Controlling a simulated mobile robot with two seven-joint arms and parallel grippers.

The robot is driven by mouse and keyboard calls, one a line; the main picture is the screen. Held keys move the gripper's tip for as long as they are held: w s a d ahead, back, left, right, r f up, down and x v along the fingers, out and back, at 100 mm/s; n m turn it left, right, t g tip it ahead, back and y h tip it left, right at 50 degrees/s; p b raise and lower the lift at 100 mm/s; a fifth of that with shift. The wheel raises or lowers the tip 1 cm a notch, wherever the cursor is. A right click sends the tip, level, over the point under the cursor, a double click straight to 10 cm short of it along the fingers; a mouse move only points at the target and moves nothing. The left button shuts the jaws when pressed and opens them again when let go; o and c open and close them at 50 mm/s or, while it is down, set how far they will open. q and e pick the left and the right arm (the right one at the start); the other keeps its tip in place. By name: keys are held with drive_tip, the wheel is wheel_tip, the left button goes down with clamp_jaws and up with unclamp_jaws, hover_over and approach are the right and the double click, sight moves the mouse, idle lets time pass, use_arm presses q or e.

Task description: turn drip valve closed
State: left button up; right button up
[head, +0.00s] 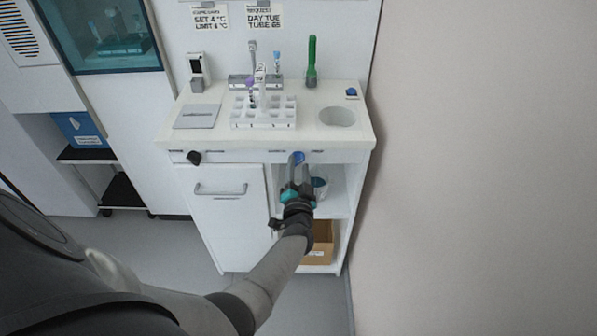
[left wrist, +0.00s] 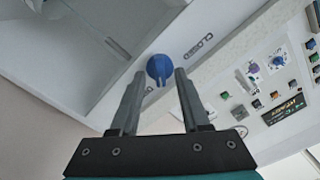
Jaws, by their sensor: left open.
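The drip valve is a blue knob (head: 298,157) on the front panel below the counter edge. In the left wrist view the blue knob (left wrist: 160,68) shows just beyond and between the fingertips, with a lever part pointing down toward the gripper. I cannot tell whether either finger touches the knob. My right gripper is not in view.
A black knob (head: 194,157) sits on the same panel at left, above a cabinet door with a handle (head: 221,190). A white tube rack (head: 263,118) and a green-handled tool (head: 312,62) stand on the counter. A wall (head: 480,170) is close at right.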

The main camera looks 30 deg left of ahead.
use_arm(q)
drive_tip(key=shift+w+a, duration=0.2)
drive_tip(key=shift+w, duration=0.05)
drive_tip(key=shift+c, duration=0.3)
clamp_jaws()
